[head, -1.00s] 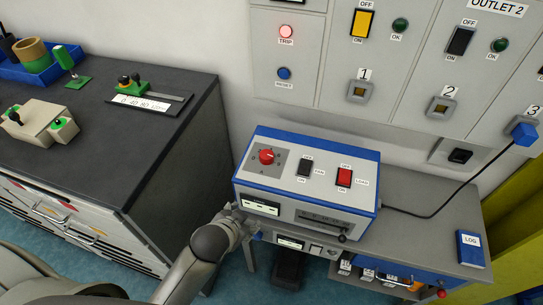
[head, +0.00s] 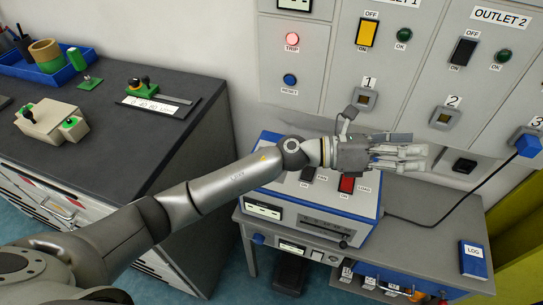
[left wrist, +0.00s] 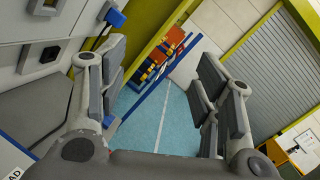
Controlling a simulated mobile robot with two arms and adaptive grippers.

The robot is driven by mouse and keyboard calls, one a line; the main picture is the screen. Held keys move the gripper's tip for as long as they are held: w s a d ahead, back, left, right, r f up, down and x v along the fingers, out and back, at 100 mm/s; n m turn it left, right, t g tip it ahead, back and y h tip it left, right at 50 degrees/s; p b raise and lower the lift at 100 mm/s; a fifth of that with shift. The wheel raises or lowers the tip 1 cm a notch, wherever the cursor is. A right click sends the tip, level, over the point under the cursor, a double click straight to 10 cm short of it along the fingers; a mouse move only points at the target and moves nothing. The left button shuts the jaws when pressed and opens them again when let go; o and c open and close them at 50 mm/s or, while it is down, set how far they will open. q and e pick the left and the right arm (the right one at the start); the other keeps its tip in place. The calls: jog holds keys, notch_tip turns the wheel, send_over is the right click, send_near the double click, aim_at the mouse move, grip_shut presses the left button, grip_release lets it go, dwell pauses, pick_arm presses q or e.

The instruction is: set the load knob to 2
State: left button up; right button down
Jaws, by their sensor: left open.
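The white and blue load box (head: 290,222) stands on the grey bench. Its red dial knob is hidden behind my left forearm in the head view, so its setting cannot be read. The red load switch (head: 346,184) and a black switch (head: 307,174) show just below the arm. My left gripper (head: 420,151) is open and empty, above the box's right side and pointing right. In the left wrist view its fingers (left wrist: 160,88) are spread wide over floor. A corner of the box with part of a label (left wrist: 14,170) shows at bottom left there.
The wall panel with outlets (head: 440,119) rises close behind the gripper. A black cable runs from the box to a blue plug (head: 526,146). A blue log book (head: 474,259) lies on the bench's right end. A dark cabinet (head: 100,130) stands at left.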

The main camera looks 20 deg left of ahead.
pick_arm(q)
jog(key=w+a+f+m+g+y, duration=0.2)
jog(key=a+f+m+g+y, duration=0.3)
jog(key=a+f+m+y, duration=0.45)
jog(key=w+a+f+m+y, duration=0.1)
jog(key=w+a+m+y, duration=0.3)
jog(key=a, duration=0.6)
jog(key=w+a+n+y, duration=0.1)
jog(key=w+a+y, duration=0.1)
jog(key=a+y, duration=0.6)
jog(key=f+p, duration=0.1)
jog(key=f, duration=0.2)
jog(key=a+f+h+p, duration=0.1)
jog(key=f, duration=0.2)
jog(key=a+f+h+p, duration=0.1)
jog(key=f+p, duration=0.1)
jog(key=f, duration=0.1)
jog(key=shift+s+a+f+m, duration=0.2)
jog(key=shift+f+m, duration=0.05)
jog(key=shift+f, duration=0.45)
jog(key=shift+c, duration=0.3)
